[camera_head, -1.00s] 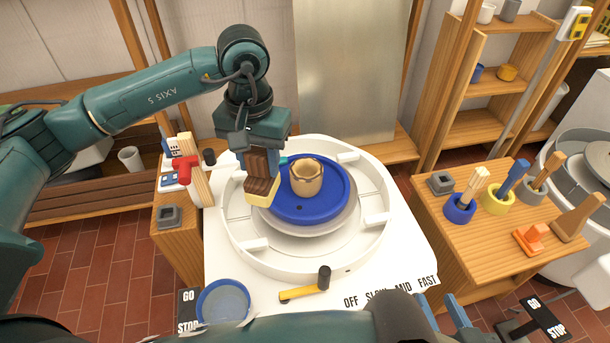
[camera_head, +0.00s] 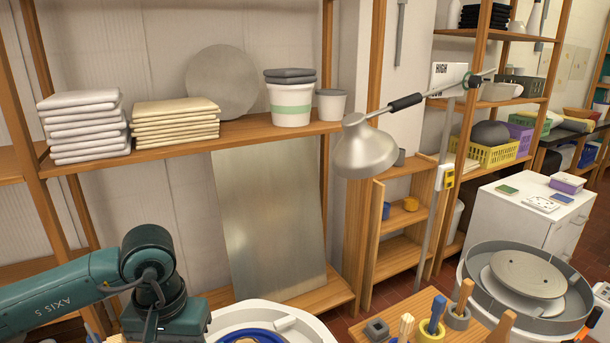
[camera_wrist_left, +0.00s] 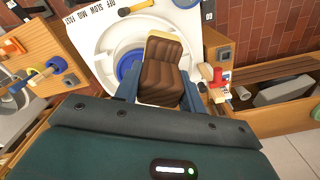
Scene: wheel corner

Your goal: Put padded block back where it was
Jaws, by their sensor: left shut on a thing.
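The padded block (camera_wrist_left: 158,72) is brown and ribbed with a cream pad along its edge. My left gripper (camera_wrist_left: 160,88) is shut on it, one finger on each side, in the left wrist view. Behind the block in that view is the white wheel basin (camera_wrist_left: 97,35), with the blue disc (camera_wrist_left: 126,64) partly covered by the block. In the head view my left arm comes in at lower left; its fingers and the block are below the frame. The basin (camera_head: 285,322) and blue disc (camera_head: 250,334) show only at the bottom edge. My right gripper is not in view.
A shelf (camera_head: 240,130) holds stacked pale slabs (camera_head: 85,125), a round grey disc (camera_head: 222,82) and a lidded bucket (camera_head: 291,103). A lamp (camera_head: 366,148) hangs at centre. A tool table (camera_head: 480,335) and second wheel (camera_head: 527,275) stand at right.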

